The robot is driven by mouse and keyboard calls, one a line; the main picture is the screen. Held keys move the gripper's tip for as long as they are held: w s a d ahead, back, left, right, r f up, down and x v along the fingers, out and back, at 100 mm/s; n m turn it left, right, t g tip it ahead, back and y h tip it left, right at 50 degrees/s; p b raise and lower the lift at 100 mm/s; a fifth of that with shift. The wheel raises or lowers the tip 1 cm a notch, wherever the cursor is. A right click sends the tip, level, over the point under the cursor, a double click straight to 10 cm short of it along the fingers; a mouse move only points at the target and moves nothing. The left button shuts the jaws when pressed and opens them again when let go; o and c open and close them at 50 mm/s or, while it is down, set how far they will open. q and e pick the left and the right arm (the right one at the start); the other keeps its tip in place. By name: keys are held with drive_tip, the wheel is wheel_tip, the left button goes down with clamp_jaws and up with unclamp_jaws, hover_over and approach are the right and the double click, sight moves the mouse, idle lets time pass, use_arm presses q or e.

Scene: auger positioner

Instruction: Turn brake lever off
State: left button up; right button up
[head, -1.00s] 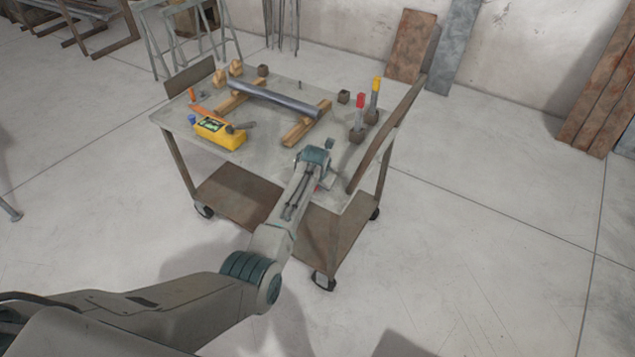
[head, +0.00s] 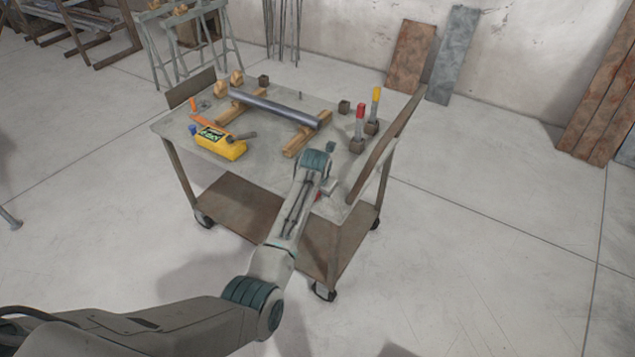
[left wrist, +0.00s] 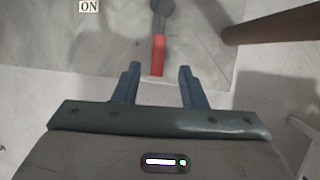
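The brake lever (left wrist: 158,52) has a red grip and a dark round pivot in the left wrist view. Its grip points toward my left gripper (left wrist: 160,82), which is open, with one finger on each side of the grip's near end. A white "ON" label (left wrist: 89,6) lies left of the pivot. In the head view a small bit of red (head: 318,196) shows beside my left wrist above the cart's near end; the arm hides most of the lever there. My right gripper is not in view.
The wheeled cart (head: 270,160) carries a pipe (head: 275,108) on wooden blocks, a yellow box (head: 218,143), and upright red-handled (head: 360,115) and yellow-handled (head: 375,100) levers at right. A brown rail (head: 385,145) runs along the right edge.

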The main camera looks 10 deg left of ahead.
use_arm(q)
drive_tip(key=v, duration=0.6)
drive_tip(key=shift+b, duration=0.3)
drive_tip(key=shift+s, duration=0.1)
drive_tip(key=s+a+f+m+g, duration=0.1)
drive_tip(key=s+a+f+m, duration=0.1)
drive_tip(key=s+f+m, duration=0.75)
drive_tip(key=s+a+f+m, duration=0.2)
drive_tip(key=s+f, duration=0.5)
drive_tip(key=f, duration=0.8)
drive_tip(key=s+a+f+m+g, duration=0.1)
drive_tip(key=s+a+f+m, duration=0.1)
drive_tip(key=s+f+m, duration=0.8)
drive_tip(key=s+a+f+m, duration=0.2)
drive_tip(key=s+f, duration=0.3)
drive_tip(key=s, duration=0.7)
drive_tip(key=s+a+f+m+g, duration=0.1)
drive_tip(key=s+a+f+m, duration=0.2)
drive_tip(key=s, duration=0.9)
drive_tip(key=s+a+f+m, duration=0.3)
drive_tip(key=s+f+m, duration=0.3)
drive_tip(key=s, duration=0.6)
wheel_tip(320, 180, down, 3)
drive_tip(key=shift+s+a+r+g, duration=0.15)
drive_tip(key=shift+s+r+g, duration=0.05)
drive_tip(key=shift+s+g, duration=0.2)
